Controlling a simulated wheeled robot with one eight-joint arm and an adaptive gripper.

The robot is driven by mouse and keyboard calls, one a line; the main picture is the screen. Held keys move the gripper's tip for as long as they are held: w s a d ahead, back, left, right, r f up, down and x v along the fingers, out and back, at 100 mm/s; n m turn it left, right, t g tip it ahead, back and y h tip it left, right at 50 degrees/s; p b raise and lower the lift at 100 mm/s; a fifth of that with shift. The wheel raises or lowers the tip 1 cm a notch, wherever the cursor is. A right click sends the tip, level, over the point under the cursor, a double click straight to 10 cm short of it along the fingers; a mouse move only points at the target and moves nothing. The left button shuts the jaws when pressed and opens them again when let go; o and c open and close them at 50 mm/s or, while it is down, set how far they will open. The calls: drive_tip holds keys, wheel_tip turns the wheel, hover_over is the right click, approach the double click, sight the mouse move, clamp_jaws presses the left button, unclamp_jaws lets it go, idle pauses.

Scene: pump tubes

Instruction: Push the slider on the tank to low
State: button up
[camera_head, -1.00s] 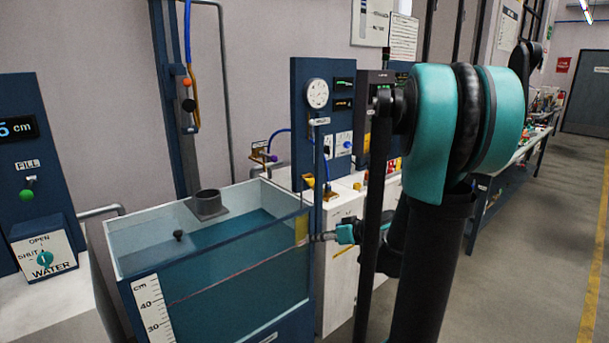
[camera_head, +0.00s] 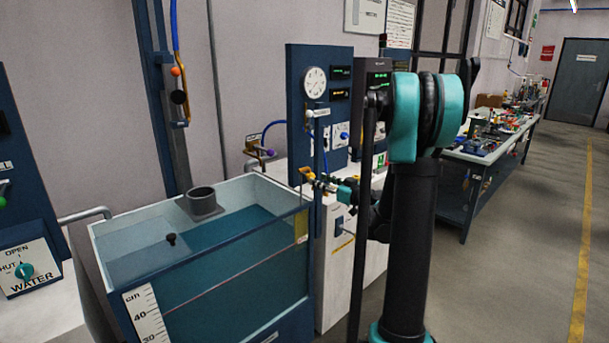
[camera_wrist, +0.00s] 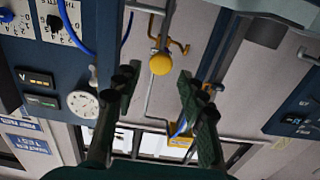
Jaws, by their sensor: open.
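The tank (camera_head: 240,270) is part-filled with teal water. A narrow blue upright (camera_head: 318,150) stands at its right rear corner. A small yellow piece (camera_head: 306,173) shows beside this upright; it may be the slider's knob, and no low mark is readable. My gripper (camera_head: 328,183) is at about the same height, close to the yellow piece and pointing left. In the wrist view my gripper (camera_wrist: 157,78) has its two fingers apart and empty. A yellow ball knob (camera_wrist: 160,63) appears between the fingertips; I cannot tell whether they touch it.
A blue panel (camera_head: 296,75) with a round white gauge (camera_head: 314,82) stands behind the upright. A white cabinet (camera_head: 338,270) stands right of the tank. A water dial (camera_head: 25,271) is at the left. The floor (camera_head: 500,260) at the right is clear.

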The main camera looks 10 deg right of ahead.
drive_tip(key=x, duration=0.9)
clamp_jaws()
